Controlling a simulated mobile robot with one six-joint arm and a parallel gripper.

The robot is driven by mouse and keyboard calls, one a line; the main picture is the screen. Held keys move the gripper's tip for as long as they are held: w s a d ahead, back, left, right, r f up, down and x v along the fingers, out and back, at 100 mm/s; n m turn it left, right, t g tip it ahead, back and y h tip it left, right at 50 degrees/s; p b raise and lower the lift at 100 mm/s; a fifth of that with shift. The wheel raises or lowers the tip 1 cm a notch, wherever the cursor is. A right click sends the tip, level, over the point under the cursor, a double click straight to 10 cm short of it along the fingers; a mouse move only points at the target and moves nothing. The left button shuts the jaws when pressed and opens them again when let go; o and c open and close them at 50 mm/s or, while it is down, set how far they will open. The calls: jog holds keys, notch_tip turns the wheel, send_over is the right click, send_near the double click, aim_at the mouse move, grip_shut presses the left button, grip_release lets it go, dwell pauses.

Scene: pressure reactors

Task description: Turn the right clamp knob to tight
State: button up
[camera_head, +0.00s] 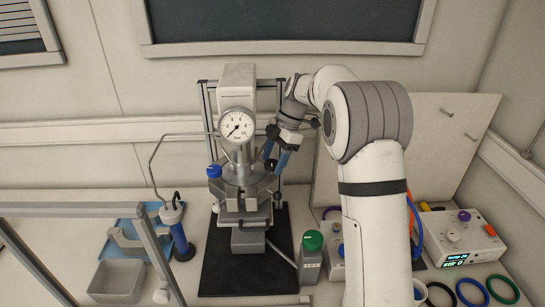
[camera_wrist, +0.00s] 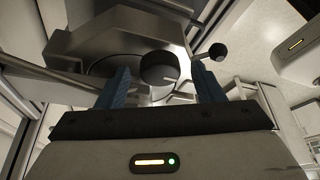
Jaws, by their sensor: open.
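The pressure reactor (camera_head: 243,190) stands upright on a black base plate, with a grey clamp around its vessel top. My gripper (camera_head: 275,158) is at the right side of the reactor head, with its two blue fingers pointing down. In the wrist view the gripper (camera_wrist: 163,75) is open. A small dark ball-ended rod (camera_wrist: 217,51) sticks out just beyond the right finger. A dark knob (camera_head: 277,196) shows at the clamp's right side in the head view.
A pressure gauge (camera_head: 237,125) and a blue knob (camera_head: 214,171) are on the reactor. A stirrer control box (camera_head: 460,238) and coloured rings are farther right. A blue tray (camera_head: 112,250) lies left.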

jog(key=shift+c, duration=0.4)
jog(key=c, duration=0.9)
jog(key=shift+f+m+b, duration=0.15)
jog(key=shift+m+b, duration=0.15)
jog(key=shift+b, duration=0.2)
jog(key=m+t+b, duration=0.1)
jog(key=m+b, duration=0.1)
jog(key=b, duration=0.1)
jog(key=shift+s+f+m, duration=0.1)
jog(key=shift+m, duration=0.2)
jog(key=m+t+b, duration=0.2)
jog(key=m+b, duration=0.3)
jog(key=shift+s, duration=0.2)
jog(key=m+t+b, duration=0.1)
jog(key=m, duration=0.1)
jog(key=m+t+b, duration=0.1)
jog(key=m, duration=0.2)
jog(key=shift+s+a+r+h, duration=0.1)
jog(key=shift+r+h, duration=0.1)
jog(key=shift+h, duration=0.2)
jog(key=m+t+h+b, duration=0.1)
jog(key=m, duration=0.3)
jog(key=shift+m, duration=0.3)
jog(key=shift+h, duration=0.3)
